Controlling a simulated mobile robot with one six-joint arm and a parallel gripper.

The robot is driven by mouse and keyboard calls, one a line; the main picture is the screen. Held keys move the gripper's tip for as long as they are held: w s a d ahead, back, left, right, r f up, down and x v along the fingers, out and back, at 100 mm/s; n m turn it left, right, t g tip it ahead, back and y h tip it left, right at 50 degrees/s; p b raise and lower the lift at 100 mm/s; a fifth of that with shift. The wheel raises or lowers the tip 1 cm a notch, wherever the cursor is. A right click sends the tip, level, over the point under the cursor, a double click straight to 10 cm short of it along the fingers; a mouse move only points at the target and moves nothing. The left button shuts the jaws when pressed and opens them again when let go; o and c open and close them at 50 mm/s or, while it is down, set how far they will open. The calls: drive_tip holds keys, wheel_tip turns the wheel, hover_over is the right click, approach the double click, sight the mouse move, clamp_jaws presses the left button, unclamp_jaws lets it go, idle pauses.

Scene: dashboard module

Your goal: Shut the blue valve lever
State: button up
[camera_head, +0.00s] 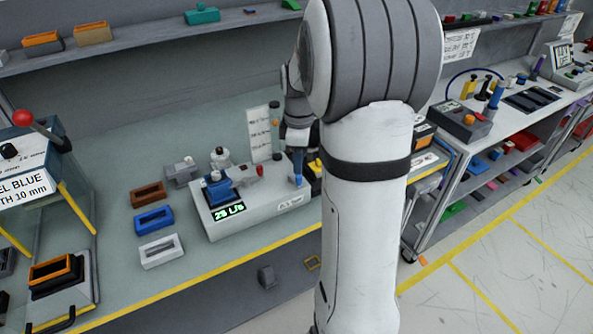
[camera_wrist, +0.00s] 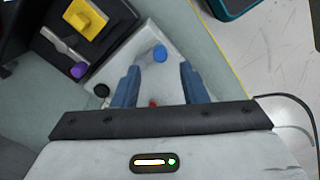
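A long pale module box (camera_head: 262,212) stands on the bench with a green-lit display reading about 25 L/s. A blue valve part (camera_head: 218,190) sits on its left end, and a small red knob (camera_head: 259,170) shows to its right. I cannot clearly make out the lever's angle. My gripper (camera_head: 297,168) points down over the module's right end. In the wrist view my gripper (camera_wrist: 158,72) is open, its two blue fingers apart with nothing held. A round blue cap (camera_wrist: 160,53) shows beyond the fingertips, and the red knob (camera_wrist: 153,103) shows between the fingers nearer the palm.
A dark tray with a yellow block (camera_wrist: 87,18) and a purple knob (camera_wrist: 78,71) lies beside the module. Brown (camera_head: 148,194), blue (camera_head: 154,219) and white (camera_head: 161,250) bins stand to its left. A yellow strip (camera_head: 200,281) marks the bench's front edge.

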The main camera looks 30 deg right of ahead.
sight(299, 176)
wheel_tip(299, 176, down, 5)
drive_tip(key=shift+f, duration=0.1)
idle(0.3)
clamp_jaws()
